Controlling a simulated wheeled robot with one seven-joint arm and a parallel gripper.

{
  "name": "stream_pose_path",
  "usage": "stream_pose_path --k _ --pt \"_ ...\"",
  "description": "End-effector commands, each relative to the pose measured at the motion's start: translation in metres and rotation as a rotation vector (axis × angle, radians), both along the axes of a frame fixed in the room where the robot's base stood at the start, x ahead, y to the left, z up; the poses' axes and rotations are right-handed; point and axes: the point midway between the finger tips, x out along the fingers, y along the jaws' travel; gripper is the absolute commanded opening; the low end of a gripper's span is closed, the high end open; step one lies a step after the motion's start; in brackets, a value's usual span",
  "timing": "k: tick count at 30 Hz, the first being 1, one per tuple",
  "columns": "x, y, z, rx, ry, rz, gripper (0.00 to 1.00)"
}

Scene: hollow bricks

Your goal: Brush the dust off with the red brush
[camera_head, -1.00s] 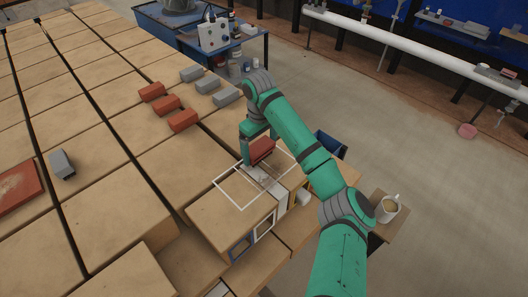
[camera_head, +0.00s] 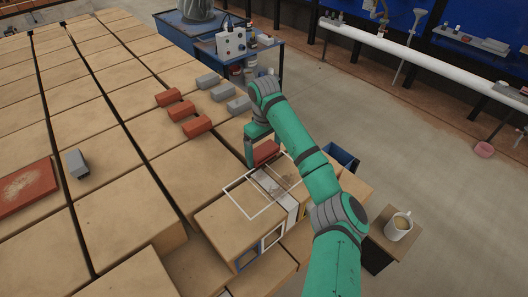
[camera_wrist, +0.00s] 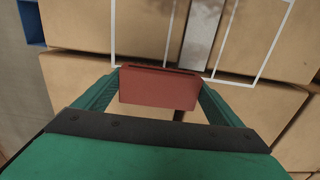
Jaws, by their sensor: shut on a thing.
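The red brush (camera_head: 266,152) is a block-shaped piece held in my gripper (camera_head: 260,150). In the wrist view the brush (camera_wrist: 158,88) sits crosswise between the two green fingers of my gripper (camera_wrist: 158,92). A white rectangular outline (camera_head: 237,204) lies on the tan blocks. Inside it a pale grey strip (camera_head: 270,185) carries brownish dusty smudges, which also show on the strip in the wrist view (camera_wrist: 203,22). The brush is at the far edge of the outline. I cannot tell whether its underside touches the surface.
Red hollow bricks (camera_head: 183,110) and grey ones (camera_head: 222,92) stand beyond the outline. A grey brick (camera_head: 77,164) and a dusty red plate (camera_head: 22,190) are at left. A mug (camera_head: 398,226) stands on a side stand at right. A blue bin (camera_head: 342,157) is behind my arm.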

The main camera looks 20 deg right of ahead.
Motion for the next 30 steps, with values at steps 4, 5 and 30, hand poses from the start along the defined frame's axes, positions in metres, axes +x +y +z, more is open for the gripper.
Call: stream_pose_path --k 4,5,30 --pt "-0.013 -0.005 -0.001 0.003 -0.001 -0.001 0.69" --pt "-0.015 -0.006 -0.001 0.003 -0.001 -0.001 0.69" --pt "-0.068 -0.026 0.0 0.0 -0.001 -0.002 0.69"
